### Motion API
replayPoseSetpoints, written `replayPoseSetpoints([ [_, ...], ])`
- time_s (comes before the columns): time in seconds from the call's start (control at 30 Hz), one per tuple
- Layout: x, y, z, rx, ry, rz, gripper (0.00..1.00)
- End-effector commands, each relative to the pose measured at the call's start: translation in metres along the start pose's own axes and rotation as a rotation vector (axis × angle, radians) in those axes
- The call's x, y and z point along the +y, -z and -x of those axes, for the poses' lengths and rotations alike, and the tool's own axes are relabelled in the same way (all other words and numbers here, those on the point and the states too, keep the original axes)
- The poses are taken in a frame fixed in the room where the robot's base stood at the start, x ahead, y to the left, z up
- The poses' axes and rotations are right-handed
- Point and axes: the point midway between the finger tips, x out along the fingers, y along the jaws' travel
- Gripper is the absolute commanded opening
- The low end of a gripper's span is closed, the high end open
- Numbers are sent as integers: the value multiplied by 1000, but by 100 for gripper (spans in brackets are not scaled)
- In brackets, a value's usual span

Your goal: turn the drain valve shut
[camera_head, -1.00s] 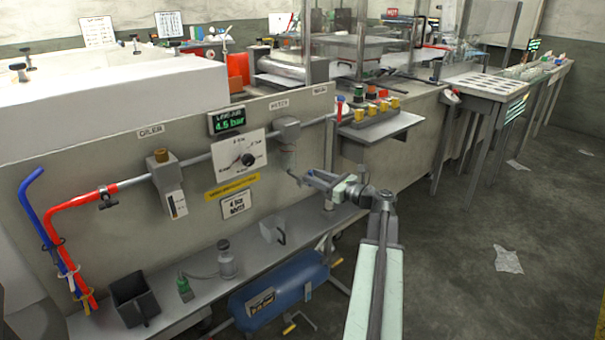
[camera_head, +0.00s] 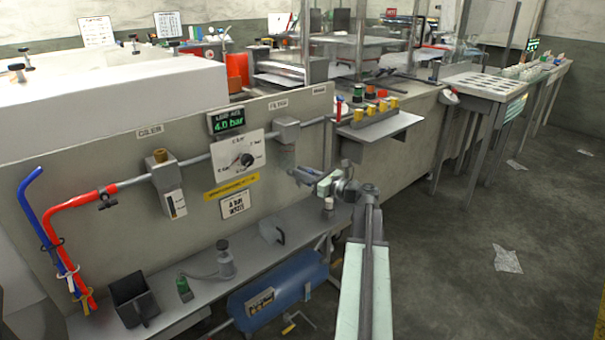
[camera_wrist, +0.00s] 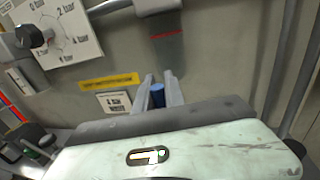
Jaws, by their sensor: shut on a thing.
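The filter unit (camera_head: 287,131) is on the pipe along the panel. Its dark see-through bowl with a red line (camera_wrist: 167,45) hangs above my fingers in the wrist view. A small blue piece (camera_wrist: 157,95), which looks like the drain valve knob, sits between the two fingertips. My gripper (camera_wrist: 159,92) is shut on it, below the bowl. In the head view my gripper (camera_head: 302,176) is in front of the panel, under the filter, and the knob is too small to make out. Whether the valve is turned open or shut cannot be told.
A display (camera_head: 226,121) reads 4.0 bar above a dial plate (camera_head: 237,155). A blue tank (camera_head: 280,290) lies underneath. The floor at right is mostly clear.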

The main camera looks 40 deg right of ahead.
Motion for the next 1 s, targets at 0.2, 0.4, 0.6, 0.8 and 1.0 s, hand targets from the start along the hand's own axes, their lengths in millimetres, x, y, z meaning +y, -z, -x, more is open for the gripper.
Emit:
replayPoseSetpoints([
  [0.2,4,0,0,12,-1,62,0],
  [0.4,10,1,-1,39,-2,198,0],
  [0.6,18,5,-3,75,-2,379,0],
  [0.8,24,11,-4,113,-1,567,0],
  [1.0,30,18,-5,151,-2,754,0],
])
